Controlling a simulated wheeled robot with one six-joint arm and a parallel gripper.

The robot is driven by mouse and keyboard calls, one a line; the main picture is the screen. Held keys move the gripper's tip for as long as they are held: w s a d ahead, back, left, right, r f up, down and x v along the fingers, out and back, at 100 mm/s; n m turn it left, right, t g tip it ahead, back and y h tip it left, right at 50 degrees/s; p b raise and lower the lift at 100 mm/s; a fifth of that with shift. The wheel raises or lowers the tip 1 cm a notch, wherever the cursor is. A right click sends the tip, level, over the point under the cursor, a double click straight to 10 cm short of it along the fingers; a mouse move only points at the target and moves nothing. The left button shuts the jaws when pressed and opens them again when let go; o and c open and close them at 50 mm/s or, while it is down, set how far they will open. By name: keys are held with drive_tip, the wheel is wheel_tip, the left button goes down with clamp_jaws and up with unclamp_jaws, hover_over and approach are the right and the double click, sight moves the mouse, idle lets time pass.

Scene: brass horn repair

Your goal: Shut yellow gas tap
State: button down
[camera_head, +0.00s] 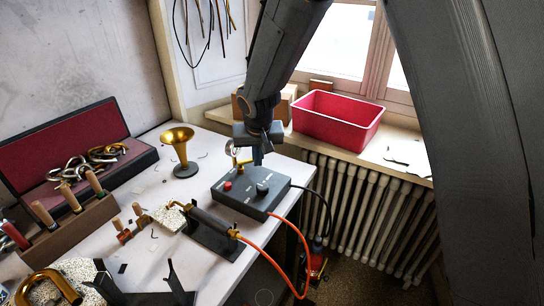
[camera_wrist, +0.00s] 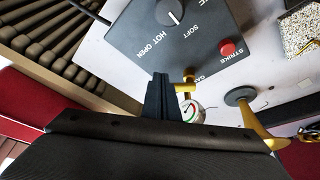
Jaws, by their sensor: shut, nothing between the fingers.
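The yellow gas tap (camera_head: 241,162) stands at the back edge of the dark control box (camera_head: 250,196). In the wrist view the tap (camera_wrist: 187,83) shows beside the label that begins "GA", just right of my fingers. My gripper (camera_head: 258,158) points down over the back of the box, its fingers together and empty. In the wrist view the closed fingers of my gripper (camera_wrist: 161,92) are close to the tap; I cannot tell whether they touch it. A round gauge (camera_wrist: 188,111) sits by the tap.
The box has a red STRIKE button (camera_wrist: 227,48) and a grey knob (camera_wrist: 170,11). A brass horn bell (camera_head: 180,148) stands left of it. A torch (camera_head: 212,224) with an orange hose (camera_head: 263,254) lies in front. A red bin (camera_head: 336,121) sits on the windowsill above the radiator.

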drive_tip(key=shift+w+f+b, duration=0.1)
drive_tip(key=shift+w+b, duration=0.45)
drive_tip(key=shift+w, duration=0.45)
drive_tip(key=shift+w+a+b, duration=0.25)
drive_tip(key=shift+w+b, duration=0.25)
drive_tip(key=shift+w, duration=0.55)
drive_tip(key=shift+s+d, duration=0.2)
drive_tip(key=shift+d, duration=0.1)
drive_tip(key=d, duration=0.1)
drive_tip(key=s+d+r, duration=0.1)
drive_tip(key=d, duration=0.1)
drive_tip(key=shift+s+d+r+p, duration=0.1)
drive_tip(key=shift+s+r+p, duration=0.1)
drive_tip(key=shift+s+p, duration=0.15)
wheel_tip(320, 180, up, 8)
drive_tip(key=s+d+b, duration=0.1)
drive_tip(key=d+b, duration=0.1)
drive_tip(key=shift+s+d, duration=0.4)
